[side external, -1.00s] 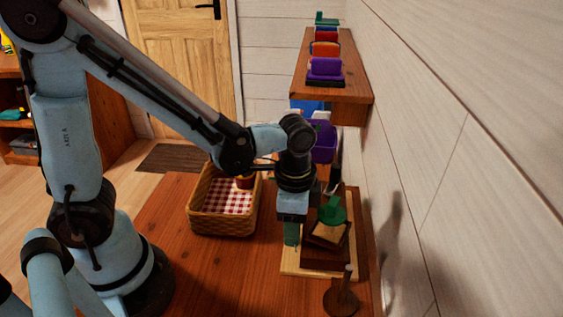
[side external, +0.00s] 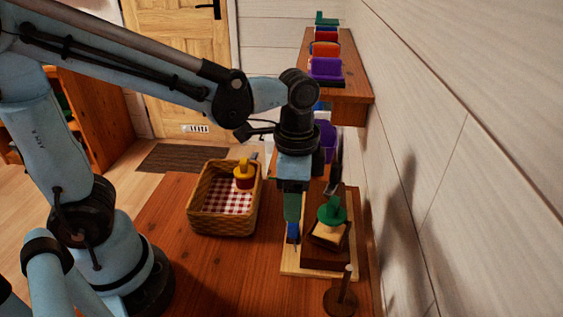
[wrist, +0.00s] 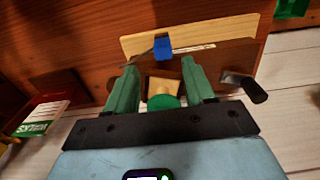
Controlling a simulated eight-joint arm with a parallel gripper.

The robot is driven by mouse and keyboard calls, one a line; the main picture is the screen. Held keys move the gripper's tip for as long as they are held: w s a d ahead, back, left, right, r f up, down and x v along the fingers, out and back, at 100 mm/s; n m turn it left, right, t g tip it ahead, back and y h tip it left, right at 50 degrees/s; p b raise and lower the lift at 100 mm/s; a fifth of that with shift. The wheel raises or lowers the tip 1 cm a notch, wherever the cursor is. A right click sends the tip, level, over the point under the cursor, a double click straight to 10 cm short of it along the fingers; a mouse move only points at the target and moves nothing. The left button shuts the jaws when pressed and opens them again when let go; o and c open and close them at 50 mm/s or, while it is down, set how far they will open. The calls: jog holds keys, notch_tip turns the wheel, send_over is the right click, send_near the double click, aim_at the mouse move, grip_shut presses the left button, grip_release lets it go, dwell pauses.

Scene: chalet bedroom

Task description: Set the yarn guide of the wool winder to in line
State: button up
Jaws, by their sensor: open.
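The wool winder stands on the table by the wall. It has a pale wooden base (side external: 290,270), a dark brown body (side external: 322,256) and a green round top (side external: 332,213). A small blue piece (side external: 293,231), apparently the yarn guide, is at the base's left side. In the wrist view the blue piece (wrist: 162,47) sits by a pale slot (wrist: 195,50), with a thin dark rod (wrist: 142,60) slanting left from it. A crank handle (wrist: 245,86) sticks out at right. My gripper (wrist: 160,66) is open and empty, its green fingers above the winder; contact cannot be told.
A wicker basket (side external: 198,217) with a checked cloth and a red and yellow object (side external: 244,174) stands to the left. A wooden peg stand (side external: 341,298) is at the near edge. A shelf (side external: 350,85) and the wall bound the right. The table's left front is clear.

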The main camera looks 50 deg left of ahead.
jog(key=shift+r, duration=2.6)
jog(key=shift+a, duration=0.1)
jog(key=a+f+n+t, duration=0.2)
jog(key=a+n+t, duration=0.5)
jog(key=a+n, duration=0.2)
jog(key=shift+s, duration=0.45)
